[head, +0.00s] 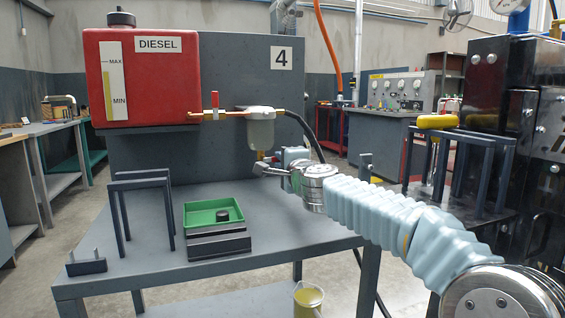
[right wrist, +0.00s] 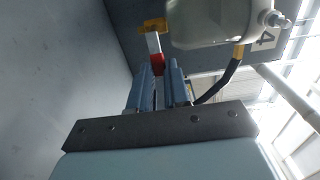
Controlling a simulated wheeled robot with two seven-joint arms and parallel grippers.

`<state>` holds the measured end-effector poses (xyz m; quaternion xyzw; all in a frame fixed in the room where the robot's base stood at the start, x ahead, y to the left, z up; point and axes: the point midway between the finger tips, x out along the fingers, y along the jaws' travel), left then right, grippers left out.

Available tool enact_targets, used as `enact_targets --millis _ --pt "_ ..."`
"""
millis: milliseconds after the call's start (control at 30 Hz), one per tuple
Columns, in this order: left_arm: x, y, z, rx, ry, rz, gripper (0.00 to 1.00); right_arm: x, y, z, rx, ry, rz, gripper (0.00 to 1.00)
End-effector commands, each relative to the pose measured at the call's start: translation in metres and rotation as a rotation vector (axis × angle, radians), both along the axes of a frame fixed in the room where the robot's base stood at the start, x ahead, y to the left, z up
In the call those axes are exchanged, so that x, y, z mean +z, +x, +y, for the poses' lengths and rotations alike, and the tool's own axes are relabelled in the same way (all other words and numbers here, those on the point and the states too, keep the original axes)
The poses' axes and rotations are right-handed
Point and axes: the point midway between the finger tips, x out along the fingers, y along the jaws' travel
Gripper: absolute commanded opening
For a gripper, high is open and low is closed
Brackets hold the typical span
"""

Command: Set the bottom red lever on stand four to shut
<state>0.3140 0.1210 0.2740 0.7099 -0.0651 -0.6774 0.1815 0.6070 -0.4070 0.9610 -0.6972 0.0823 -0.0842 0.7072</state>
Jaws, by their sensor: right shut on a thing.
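Stand four (head: 225,85) is a grey panel marked 4 on a grey table. A clear filter bowl (head: 261,133) hangs on its front, with a brass drain valve (head: 261,156) beneath. The bottom red lever (right wrist: 157,64) shows in the right wrist view as a red grip on a pale metal strip, leading to the brass valve body (right wrist: 154,25). My right gripper (head: 264,169) is just below the bowl; its fingers (right wrist: 159,82) are shut on the red grip. In the head view the gripper mostly hides this lever. My left gripper is out of view.
A red diesel tank (head: 142,78) and an upper red lever (head: 214,100) are on the stand. A green tray (head: 198,222) holding a dark round part, and dark frames (head: 145,184), stand on the table. A black hose (head: 304,133) runs right of the bowl. A yellowish container (head: 309,300) stands below the table.

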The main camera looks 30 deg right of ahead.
Motion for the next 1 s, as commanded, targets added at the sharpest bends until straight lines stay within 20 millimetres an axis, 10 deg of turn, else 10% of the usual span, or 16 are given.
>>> enact_targets --millis 167,200,367,733,1000 --pt "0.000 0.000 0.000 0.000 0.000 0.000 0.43 -0.002 0.000 -0.001 -0.001 0.003 0.003 0.00" --pt "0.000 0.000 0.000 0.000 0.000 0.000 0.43 -0.003 0.000 -0.001 -0.001 0.003 0.003 0.19" --pt "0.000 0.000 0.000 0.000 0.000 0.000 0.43 -0.002 0.000 0.000 -0.001 0.002 0.003 0.41" --pt "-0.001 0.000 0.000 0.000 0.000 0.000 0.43 -0.001 -0.008 0.002 0.000 0.000 0.002 0.41" --pt "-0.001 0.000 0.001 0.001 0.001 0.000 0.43 0.001 -0.065 0.015 0.000 0.001 0.000 0.41"
